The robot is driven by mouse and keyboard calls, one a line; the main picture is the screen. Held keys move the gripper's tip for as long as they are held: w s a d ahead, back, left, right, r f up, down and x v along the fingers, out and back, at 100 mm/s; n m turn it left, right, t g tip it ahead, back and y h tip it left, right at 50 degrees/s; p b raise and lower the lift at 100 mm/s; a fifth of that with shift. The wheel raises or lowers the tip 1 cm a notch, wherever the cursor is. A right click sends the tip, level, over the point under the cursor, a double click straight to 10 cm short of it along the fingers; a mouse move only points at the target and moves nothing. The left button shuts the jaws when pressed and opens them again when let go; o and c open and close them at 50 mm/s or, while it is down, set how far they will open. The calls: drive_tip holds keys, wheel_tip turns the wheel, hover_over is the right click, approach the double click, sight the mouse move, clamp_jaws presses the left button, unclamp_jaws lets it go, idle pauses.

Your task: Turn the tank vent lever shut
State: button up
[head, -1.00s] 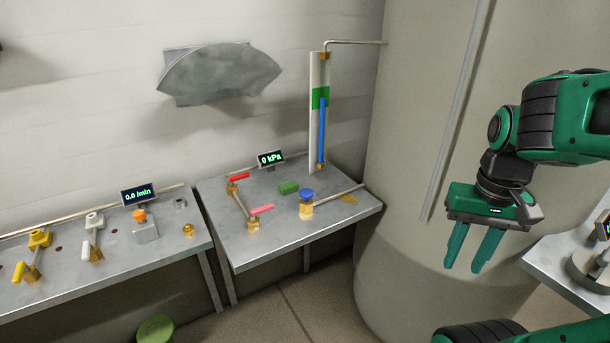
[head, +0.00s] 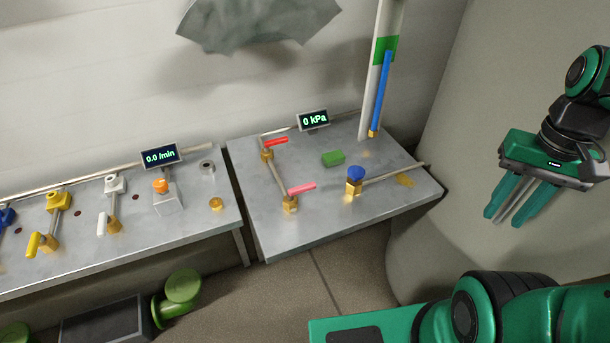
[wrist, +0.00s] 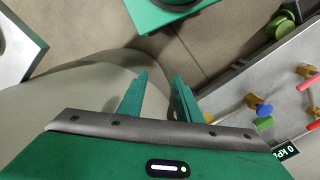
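The right metal bench (head: 245,185) carries a red-handled lever (head: 277,142) on a brass valve at the back left and a pink-handled lever (head: 301,188) on a brass valve at the front. A blue knob (head: 355,173) sits on a brass body to the right. No label shows which is the tank vent lever. In the wrist view the red lever (wrist: 313,125), pink lever (wrist: 309,83) and blue knob (wrist: 264,110) lie at the right edge. My gripper (head: 503,219) is open and empty, in the air right of this bench, its fingers pointing down.
A display (head: 314,120) reads 0 kPa. A gauge tube (head: 381,90) rises at the back, and a large tank (head: 475,150) stands at right. The left bench (head: 75,260) holds yellow, white and orange valves. A green block (head: 333,158) lies mid-bench.

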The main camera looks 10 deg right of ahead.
drive_tip(key=w+a+r+n, duration=0.3)
drive_tip(key=w+a+n, duration=0.2)
drive_tip(key=w+n, duration=0.35)
drive_tip(key=n, duration=1.9)
approach(306, 185)
wheel_tip(306, 185, down, 8)
drive_tip(key=shift+s, duration=0.1)
clamp_jaws()
